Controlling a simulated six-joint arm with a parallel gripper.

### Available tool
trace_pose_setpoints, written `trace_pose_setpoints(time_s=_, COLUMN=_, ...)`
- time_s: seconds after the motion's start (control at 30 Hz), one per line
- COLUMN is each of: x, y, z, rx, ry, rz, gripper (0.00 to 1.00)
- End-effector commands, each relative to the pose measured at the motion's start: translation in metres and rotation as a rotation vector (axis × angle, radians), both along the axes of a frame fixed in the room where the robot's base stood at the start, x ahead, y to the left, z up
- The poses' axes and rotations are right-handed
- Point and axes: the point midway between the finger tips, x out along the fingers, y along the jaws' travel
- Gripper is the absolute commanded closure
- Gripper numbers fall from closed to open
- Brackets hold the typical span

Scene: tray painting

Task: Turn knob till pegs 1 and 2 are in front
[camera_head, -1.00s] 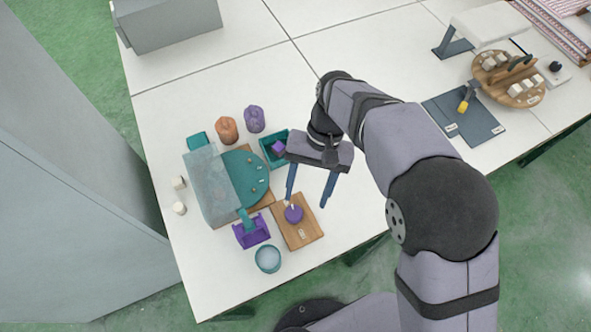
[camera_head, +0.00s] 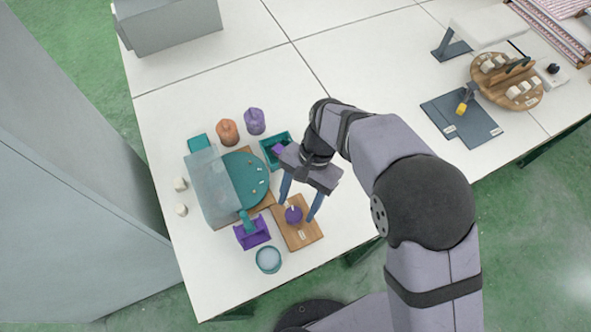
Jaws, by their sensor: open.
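A purple knob (camera_head: 293,215) with a white mark stands on a wooden board (camera_head: 303,238) near the front of the table. My gripper (camera_head: 298,210) is open, its two blue fingers pointing down on either side of the knob. I cannot tell whether they touch it. A teal round turntable (camera_head: 249,172) lies to the upper left of the knob, with small pegs on its visible right part. A translucent grey cover (camera_head: 207,187) hides its left part. The numbers on the pegs are too small to read.
A purple holder (camera_head: 252,234) and a teal bowl (camera_head: 268,260) stand left of the board. A teal bin (camera_head: 271,151) with a purple block is behind my gripper. Orange (camera_head: 227,132) and purple (camera_head: 254,121) objects stand at the back. Table right of the board is clear.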

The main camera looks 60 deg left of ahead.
Motion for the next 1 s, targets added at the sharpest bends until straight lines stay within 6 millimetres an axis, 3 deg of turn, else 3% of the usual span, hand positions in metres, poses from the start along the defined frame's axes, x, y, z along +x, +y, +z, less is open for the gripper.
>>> trace_pose_setpoints(time_s=0.27, x=-0.009, y=-0.005, z=-0.022, rx=-0.001, ry=0.001, rz=0.002, gripper=0.47)
trace_pose_setpoints(time_s=0.6, x=-0.009, y=-0.006, z=-0.026, rx=0.001, ry=0.0, rz=0.002, gripper=0.47)
trace_pose_setpoints(time_s=0.77, x=-0.009, y=-0.006, z=-0.026, rx=0.0, ry=0.0, rz=0.001, gripper=0.85)
trace_pose_setpoints(time_s=1.0, x=-0.01, y=-0.004, z=-0.026, rx=0.001, ry=0.0, rz=0.079, gripper=0.88)
